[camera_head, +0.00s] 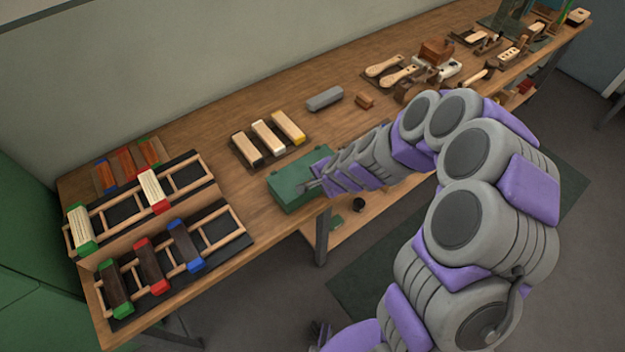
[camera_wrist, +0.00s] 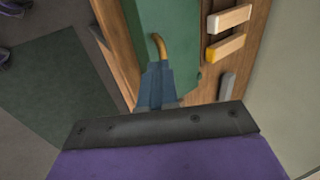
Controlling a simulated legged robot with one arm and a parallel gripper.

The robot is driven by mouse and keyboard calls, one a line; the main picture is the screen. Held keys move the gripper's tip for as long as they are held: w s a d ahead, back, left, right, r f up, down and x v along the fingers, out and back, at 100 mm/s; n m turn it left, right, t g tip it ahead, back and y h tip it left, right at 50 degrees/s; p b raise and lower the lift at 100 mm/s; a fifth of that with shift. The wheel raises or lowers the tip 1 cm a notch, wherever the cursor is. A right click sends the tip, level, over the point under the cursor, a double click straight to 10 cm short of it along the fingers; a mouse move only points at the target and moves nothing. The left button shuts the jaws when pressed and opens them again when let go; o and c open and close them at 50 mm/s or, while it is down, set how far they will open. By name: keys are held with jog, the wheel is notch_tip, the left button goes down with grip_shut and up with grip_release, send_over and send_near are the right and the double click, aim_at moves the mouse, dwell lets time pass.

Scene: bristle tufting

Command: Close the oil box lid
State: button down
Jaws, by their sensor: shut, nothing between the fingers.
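The green oil box (camera_head: 290,176) stands at the front edge of the wooden bench in the head view. Its top shows as a flat green surface; I cannot tell whether the lid sits fully down. In the wrist view the green box (camera_wrist: 182,72) fills the upper middle, with a curved brass-coloured handle (camera_wrist: 161,44) on it. My gripper (camera_head: 308,185) is at the front right side of the box. In the wrist view my gripper (camera_wrist: 155,68) is shut and empty, its fingertips right by the lower end of the handle. I cannot tell whether they touch it.
Several pale brush blocks (camera_head: 268,137) lie on a dark mat behind the box. A grey block (camera_head: 324,98) lies farther right. Wooden racks (camera_head: 170,240) with coloured-end blocks fill the bench's left end. Wooden brushes and tools (camera_head: 397,76) lie toward the far right.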

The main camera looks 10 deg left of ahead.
jog(key=s+d+r+b, duration=0.1)
jog(key=s+d, duration=0.4)
jog(key=d, duration=0.1)
jog(key=shift+s+d+r, duration=0.25)
jog(key=shift+s, duration=0.1)
jog(key=shift+d, duration=0.1)
jog(key=s+d+r+n+g+h, duration=0.2)
jog(key=s+d+r+n+g, duration=0.1)
jog(key=s+d+r, duration=0.6)
jog(key=s+d+r+n+g+h, duration=0.3)
jog(key=s+d+r, duration=0.6)
jog(key=s, duration=0.9)
jog(key=shift+r+n, duration=0.7)
jog(key=shift+n, duration=0.3)
